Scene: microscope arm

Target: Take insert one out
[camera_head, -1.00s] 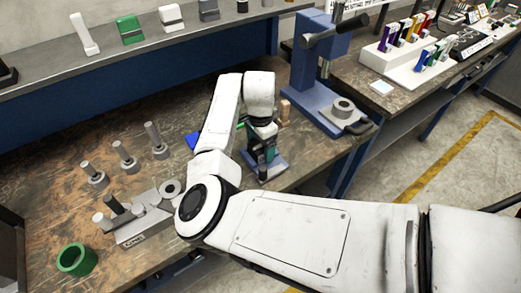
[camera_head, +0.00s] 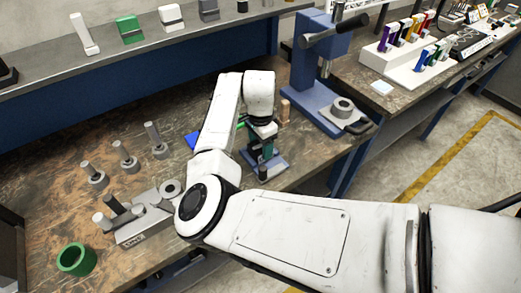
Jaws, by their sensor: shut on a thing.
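My gripper (camera_head: 262,150) points down over a small blue-based fixture (camera_head: 279,162) near the front edge of the bench. It is shut on a small part at the fixture. The part is mostly hidden by the fingers, and I cannot tell whether it is insert one or whether it is clear of the fixture. A dark upright cylinder (camera_head: 263,173) stands on the front of the fixture's base. A green piece (camera_head: 241,125) shows just left of my wrist.
A blue press (camera_head: 312,75) stands behind to the right. A grey block with cylinders (camera_head: 133,222), several upright pins on round bases (camera_head: 125,155) and a green ring (camera_head: 76,260) are at left. A blue item (camera_head: 192,140) lies beside my arm. A tan peg (camera_head: 285,110) stands right of my wrist.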

